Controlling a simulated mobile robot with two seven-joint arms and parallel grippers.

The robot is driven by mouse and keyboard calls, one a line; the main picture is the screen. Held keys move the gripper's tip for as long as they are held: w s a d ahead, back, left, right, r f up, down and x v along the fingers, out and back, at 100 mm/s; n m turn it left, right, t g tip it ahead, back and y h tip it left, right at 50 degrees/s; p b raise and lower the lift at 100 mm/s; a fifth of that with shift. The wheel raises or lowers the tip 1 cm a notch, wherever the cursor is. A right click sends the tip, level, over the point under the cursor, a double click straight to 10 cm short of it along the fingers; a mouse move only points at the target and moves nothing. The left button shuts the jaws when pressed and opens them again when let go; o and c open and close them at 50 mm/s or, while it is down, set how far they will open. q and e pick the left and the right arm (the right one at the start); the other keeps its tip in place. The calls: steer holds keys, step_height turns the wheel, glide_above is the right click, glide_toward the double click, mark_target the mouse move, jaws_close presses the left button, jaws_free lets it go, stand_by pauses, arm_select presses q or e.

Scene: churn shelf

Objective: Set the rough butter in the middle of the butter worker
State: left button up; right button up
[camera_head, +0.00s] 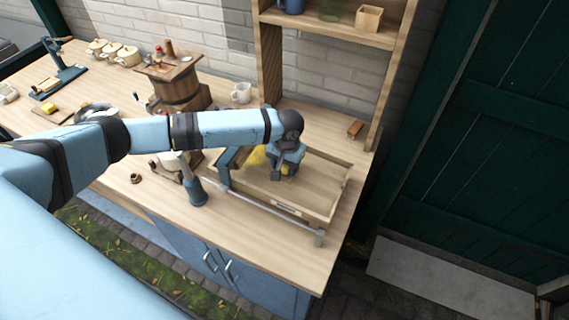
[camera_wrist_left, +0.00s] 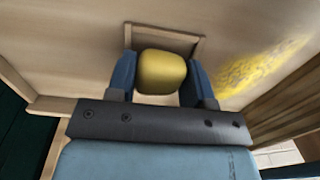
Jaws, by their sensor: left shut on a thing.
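The rough butter (camera_wrist_left: 161,73) is a rounded yellow lump in the left wrist view, with one finger on each side. My left gripper (camera_head: 284,168) is shut on it, over the butter worker (camera_head: 322,203), a shallow wooden tray with low walls. In the head view only a little of the lump shows, under the gripper. The butter worker's bare floor also shows in the left wrist view (camera_wrist_left: 75,50). I cannot tell whether the lump touches that floor. My right gripper is not in view.
A yellow patch (camera_wrist_left: 268,72) lies on the tray floor beside the lump. A rod (camera_head: 265,208) runs along the tray's front. A wooden churn (camera_head: 180,90) and a white mug (camera_head: 241,93) stand behind the arm. A shelf upright (camera_head: 270,65) rises behind the tray.

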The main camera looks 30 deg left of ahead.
arm_select(q)
steer(key=shift+p, duration=0.5)
stand_by(0.6)
steer(key=o, duration=1)
steer(key=shift+c, duration=0.2)
steer(key=c, duration=0.4)
steer(key=shift+o, duration=0.2)
steer(key=shift+r, duration=0.15)
